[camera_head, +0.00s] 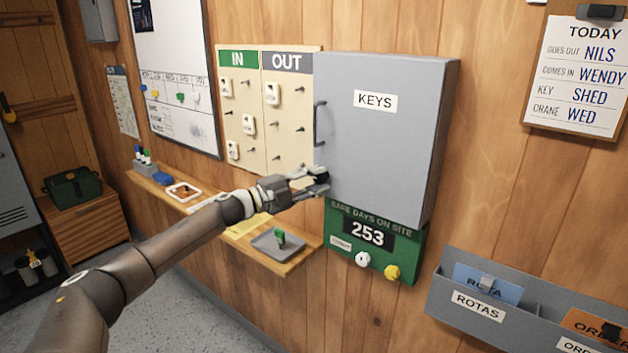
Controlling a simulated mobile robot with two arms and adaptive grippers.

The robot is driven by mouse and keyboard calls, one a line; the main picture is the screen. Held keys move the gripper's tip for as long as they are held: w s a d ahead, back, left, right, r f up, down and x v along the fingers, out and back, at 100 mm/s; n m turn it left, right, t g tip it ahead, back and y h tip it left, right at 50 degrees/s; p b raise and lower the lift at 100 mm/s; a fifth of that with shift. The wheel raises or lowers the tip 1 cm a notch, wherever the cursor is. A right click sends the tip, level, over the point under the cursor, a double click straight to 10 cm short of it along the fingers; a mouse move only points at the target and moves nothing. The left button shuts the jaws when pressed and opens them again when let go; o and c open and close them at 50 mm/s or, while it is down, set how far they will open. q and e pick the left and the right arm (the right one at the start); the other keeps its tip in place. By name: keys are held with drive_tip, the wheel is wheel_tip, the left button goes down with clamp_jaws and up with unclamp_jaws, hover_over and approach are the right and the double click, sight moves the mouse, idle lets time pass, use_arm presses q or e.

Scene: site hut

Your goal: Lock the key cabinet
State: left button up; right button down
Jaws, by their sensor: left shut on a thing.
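The grey key cabinet (400,150) hangs on the wood wall, its door closed as far as I can see. A white label on it reads KEYS, and a dark bar handle (319,122) runs along the door's left side. My left gripper (318,181) is at the lower left corner of the door, below the handle. It is shut on a small dark thing that its fingers mostly hide; I cannot tell whether this is a key or whether it sits in a lock. My right gripper is not in view.
A narrow wood shelf (296,262) runs below, with a grey tray (262,243) holding a small green item. A green board (338,213) with 253 hangs under the cabinet. The IN/OUT board (290,100) is left; the rotas rack (439,300) is lower right.

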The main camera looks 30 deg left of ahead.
use_arm(q)
drive_tip(key=o, duration=1)
drive_tip(key=shift+v, duration=5.95)
drive_tip(key=shift+f, duration=0.1)
